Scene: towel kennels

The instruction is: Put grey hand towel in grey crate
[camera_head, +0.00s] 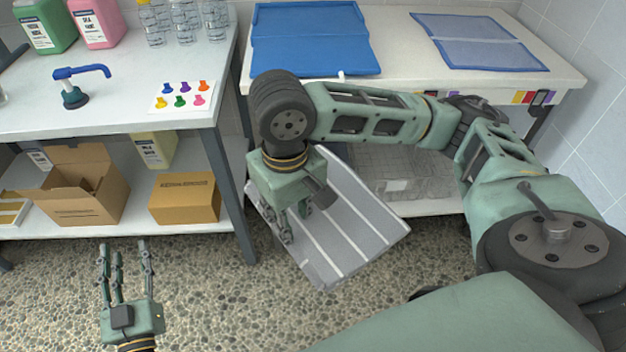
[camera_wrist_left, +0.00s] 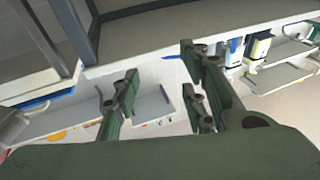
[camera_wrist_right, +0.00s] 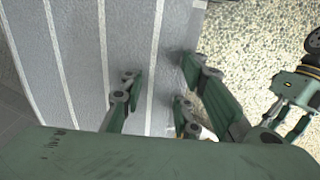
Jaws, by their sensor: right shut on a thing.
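The grey hand towel (camera_head: 345,225) with white stripes hangs spread and tilted in front of the lower shelf, between the two tables. My right gripper (camera_head: 292,225) is shut on the towel near its left side. The towel also fills the left of the right wrist view (camera_wrist_right: 75,50). A see-through grey wire crate (camera_head: 405,175) with a pale label stands on the right table's lower shelf, partly hidden behind the towel and my right arm. My left gripper (camera_head: 124,255) is open and empty, low above the floor at the left.
The left table holds bottles and a pump (camera_head: 75,90). Its lower shelf has an open cardboard box (camera_head: 85,195) and a closed one (camera_head: 185,200). A table leg (camera_head: 230,165) stands left of the towel.

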